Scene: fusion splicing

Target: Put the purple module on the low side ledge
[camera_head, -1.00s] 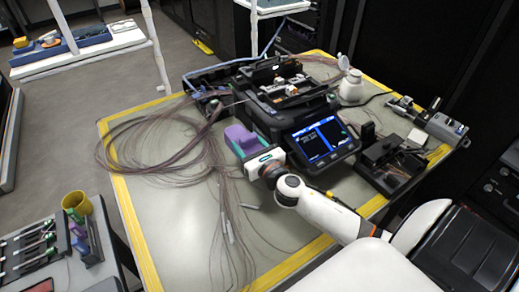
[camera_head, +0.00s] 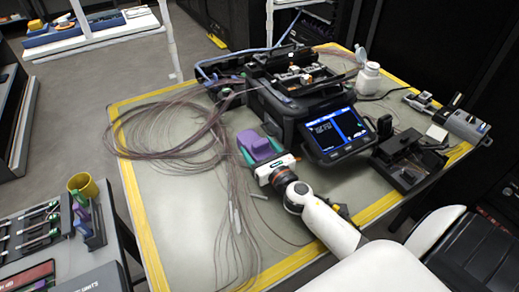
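A purple module (camera_head: 258,145) with a teal-green edge is on or just above the left-middle of the yellow-edged table (camera_head: 188,190), in front of the splicer. My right gripper (camera_head: 270,162) is right against its near side. The fingers are hidden, so I cannot tell whether they grip it, or whether the module touches the table. My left gripper is not in view. A low side surface (camera_head: 72,262) lies at the lower left, with a small rack of green and purple pieces (camera_head: 84,216) on it. I cannot tell for certain that this is the ledge.
The black splicer (camera_head: 290,100) with its lit screen (camera_head: 338,130) stands behind the gripper. Loose fibre cables (camera_head: 165,130) cover the table's left part. A yellow cup (camera_head: 83,186) and a tool tray (camera_head: 32,232) stand at lower left. A white bottle (camera_head: 369,76) stands at the back.

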